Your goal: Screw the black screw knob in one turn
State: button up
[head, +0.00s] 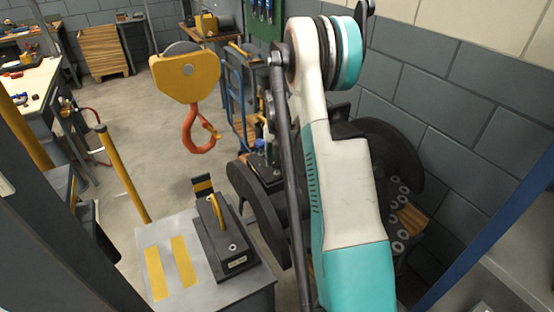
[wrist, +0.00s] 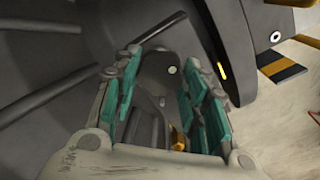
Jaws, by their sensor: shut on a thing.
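In the wrist view, my gripper (wrist: 162,62) has its two teal-padded fingers on either side of a dark grey knob-like part (wrist: 157,76) with a small pale dot. This appears to be the black screw knob, with the fingers shut on it. Its lower part is in shadow, and its thread cannot be made out. The dark split casing (wrist: 60,45) curves around the fingers at the left and top. In the head view, the casing (head: 258,212) stands behind my white and teal arm, which hides the knob and my gripper.
A yellow crane block with an orange hook (head: 198,132) hangs left of my arm. A grey stand (head: 160,240) with yellow stripes carries a dark block with a yellow handle (head: 222,240). A block wall (head: 440,90) is close at the right.

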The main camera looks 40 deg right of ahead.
aim_at(277, 161)
jog(key=o, duration=1.1)
notch_tip(277, 161, up, 12)
jog(key=shift+f, duration=0.1)
